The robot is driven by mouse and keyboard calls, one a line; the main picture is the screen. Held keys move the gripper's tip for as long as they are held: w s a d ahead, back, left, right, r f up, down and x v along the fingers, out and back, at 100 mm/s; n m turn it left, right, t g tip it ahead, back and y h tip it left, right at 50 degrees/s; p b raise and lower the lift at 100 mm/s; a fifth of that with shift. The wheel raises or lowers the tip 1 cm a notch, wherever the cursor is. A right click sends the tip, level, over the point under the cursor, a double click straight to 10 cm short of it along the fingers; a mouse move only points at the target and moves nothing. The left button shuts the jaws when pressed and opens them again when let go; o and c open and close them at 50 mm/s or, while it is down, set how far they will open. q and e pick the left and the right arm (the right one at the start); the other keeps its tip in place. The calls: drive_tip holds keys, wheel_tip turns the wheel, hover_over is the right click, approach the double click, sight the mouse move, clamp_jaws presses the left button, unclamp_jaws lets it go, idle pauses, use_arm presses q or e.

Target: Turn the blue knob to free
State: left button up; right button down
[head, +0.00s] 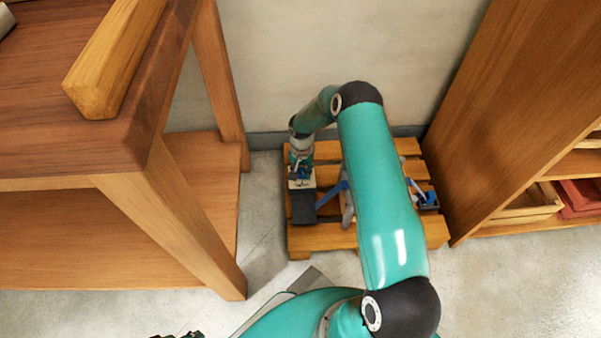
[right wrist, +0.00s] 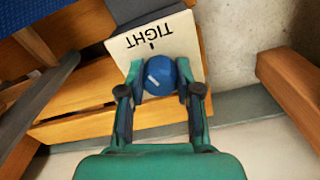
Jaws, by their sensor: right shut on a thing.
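The blue knob (right wrist: 160,76) is round, with a short white line on its face, and sits on a cream plate (right wrist: 188,33). The plate reads TIGHT, upside down in the right wrist view, with a small dark tick by the word. My right gripper (right wrist: 161,88) has one finger on each side of the knob and is shut on it. In the head view the right gripper (head: 300,168) reaches down over the plate (head: 302,184), hiding most of the knob. A small part of what looks like my left gripper (head: 178,335) shows at the bottom edge; its jaws cannot be made out.
The plate belongs to a device with dark pads and blue bars on a wooden pallet (head: 330,237) against the wall. A wooden bench (head: 170,215) stands left and a wooden shelf (head: 510,110) right. Bare concrete floor lies between the bench and pallet.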

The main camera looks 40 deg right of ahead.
drive_tip(key=n, duration=0.4)
drive_tip(key=shift+w+n, duration=0.2)
drive_tip(key=shift+n, duration=0.1)
drive_tip(key=n, duration=0.3)
drive_tip(key=shift+n+b, duration=0.3)
drive_tip(key=shift+n, duration=0.1)
drive_tip(key=n, duration=1.2)
drive_tip(key=shift+w+r+n, duration=0.1)
drive_tip(key=shift+n, duration=0.2)
drive_tip(key=n, duration=0.3)
drive_tip(key=shift+n, duration=0.3)
drive_tip(key=n, duration=0.3)
drive_tip(key=shift+n+p, duration=0.3)
drive_tip(key=shift+n, duration=2)
